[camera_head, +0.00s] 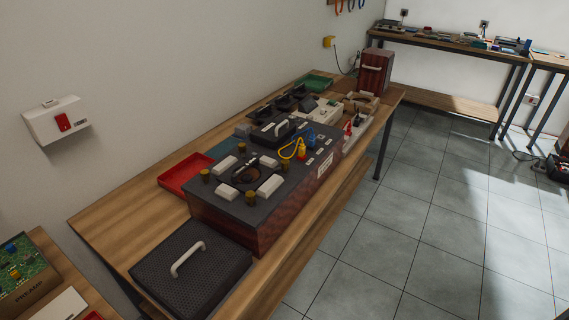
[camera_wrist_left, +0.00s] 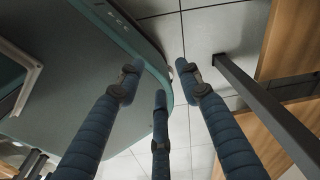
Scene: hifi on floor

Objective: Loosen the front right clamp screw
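A dark speaker cabinet (camera_head: 300,215) with reddish wood sides lies on the table, its dark face up. On that face several brass-coloured clamp screws and white blocks surround a round dark opening (camera_head: 244,174). The screw at the near right of this group (camera_head: 251,197) stands upright beside a white block (camera_head: 270,185). Its thread is too small to see. My left gripper (camera_wrist_left: 160,80) shows only in the left wrist view. Its blue fingers are spread apart with nothing between them, away from the cabinet. My right gripper is in neither view.
A dark grille with a white handle (camera_head: 190,259) lies at the table's (camera_head: 110,222) near end. A red tray (camera_head: 184,174) is left of the cabinet. Open tiled floor (camera_head: 430,225) lies to the right. The wrist view shows a dark table leg (camera_wrist_left: 260,105) close to the fingers.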

